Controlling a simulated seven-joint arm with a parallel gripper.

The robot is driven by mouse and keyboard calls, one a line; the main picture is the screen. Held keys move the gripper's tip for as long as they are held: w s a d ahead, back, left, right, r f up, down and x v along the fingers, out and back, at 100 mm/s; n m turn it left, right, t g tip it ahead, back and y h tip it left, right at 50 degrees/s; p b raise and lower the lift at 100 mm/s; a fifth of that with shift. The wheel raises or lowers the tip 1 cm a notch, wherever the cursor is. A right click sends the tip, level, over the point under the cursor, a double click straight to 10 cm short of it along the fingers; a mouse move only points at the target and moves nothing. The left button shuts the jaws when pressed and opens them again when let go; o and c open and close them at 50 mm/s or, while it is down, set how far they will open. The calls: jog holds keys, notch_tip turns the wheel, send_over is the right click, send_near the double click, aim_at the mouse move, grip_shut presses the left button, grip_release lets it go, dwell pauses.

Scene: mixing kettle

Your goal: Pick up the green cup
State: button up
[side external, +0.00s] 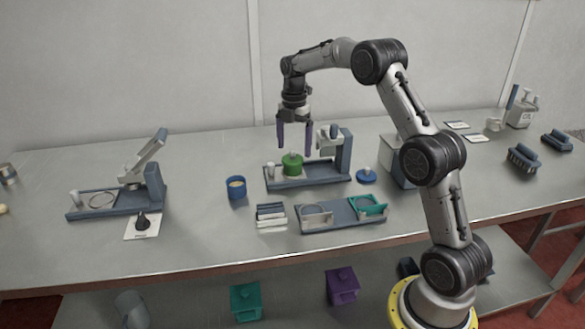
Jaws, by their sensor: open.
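The green cup (293,165) stands upright on a blue-grey stand (310,184), toward the left end of the stand's base. It looks like a short green cylinder with a small knob or rim on top; the detail is too small to tell. My gripper (294,147) points down above the cup, with its two dark fingers spread apart. The fingertips are close to the top of the cup, and nothing is held between them. The exact depth between the fingers and the cup cannot be told from this one view.
The stand's upright post (344,150) rises just right of my gripper. A blue cup (237,188) stands to the left, and a blue lid (366,175) lies to the right. A tray with a teal holder (369,206) is in front. Another stand (153,185) is at far left.

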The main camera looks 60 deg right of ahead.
aim_at(293, 158)
jog(key=shift+w+f, duration=0.2)
jog(key=shift+f, duration=2.75)
jog(key=shift+c, duration=0.3)
jog(key=c, duration=1.1)
jog(key=shift+c, duration=0.2)
jog(key=shift+r, duration=0.15)
